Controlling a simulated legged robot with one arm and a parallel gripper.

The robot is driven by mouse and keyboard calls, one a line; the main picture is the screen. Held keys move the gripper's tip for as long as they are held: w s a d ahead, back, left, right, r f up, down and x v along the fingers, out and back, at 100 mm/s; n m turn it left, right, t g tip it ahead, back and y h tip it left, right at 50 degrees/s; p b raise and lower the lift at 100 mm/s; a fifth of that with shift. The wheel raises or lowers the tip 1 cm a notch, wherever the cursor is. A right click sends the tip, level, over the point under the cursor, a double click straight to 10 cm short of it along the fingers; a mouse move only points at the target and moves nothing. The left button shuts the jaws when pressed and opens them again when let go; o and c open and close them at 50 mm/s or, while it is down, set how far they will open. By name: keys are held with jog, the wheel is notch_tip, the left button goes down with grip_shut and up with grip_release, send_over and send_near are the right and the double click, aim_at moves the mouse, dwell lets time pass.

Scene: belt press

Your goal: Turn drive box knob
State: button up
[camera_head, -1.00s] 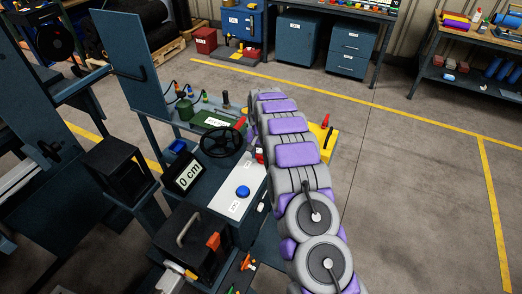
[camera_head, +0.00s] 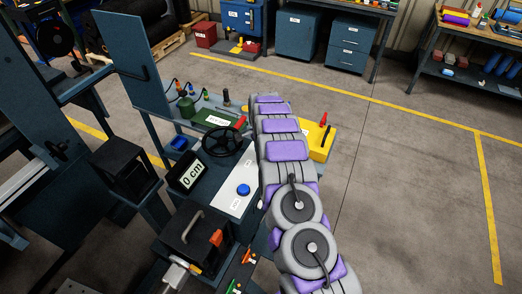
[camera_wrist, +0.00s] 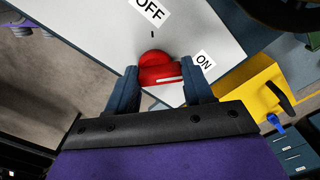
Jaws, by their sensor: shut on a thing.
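The drive box knob (camera_wrist: 158,68) is a red dial with a white pointer line, on a light grey panel (camera_wrist: 95,35) in the wrist view. An OFF label (camera_wrist: 150,10) and an ON label (camera_wrist: 203,61) stand by it. The white line points right, toward the ON label's side. My gripper (camera_wrist: 160,84) has its two dark fingers on either side of the knob, shut on it. In the head view my arm hides the knob and the gripper; the drive box top (camera_head: 238,200) with a blue button (camera_head: 243,190) shows beside the arm.
A black handwheel (camera_head: 222,141) and a display reading 0 cm (camera_head: 188,175) stand left of the arm. A yellow box (camera_head: 321,142) lies just beyond the arm's right side. Open floor (camera_head: 410,190) is on the right.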

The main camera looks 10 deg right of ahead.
jog(key=shift+w+r+m, duration=0.1)
jog(key=shift+r+m, duration=0.05)
jog(key=shift+m, duration=0.45)
jog(key=shift+p, duration=0.3)
jog(key=o, duration=1)
jog(key=shift+a, duration=0.1)
jog(key=shift+o, duration=0.2)
notch_tip(320, 180, up, 17)
jog(key=shift+p, duration=0.3)
jog(key=shift+r, duration=0.1)
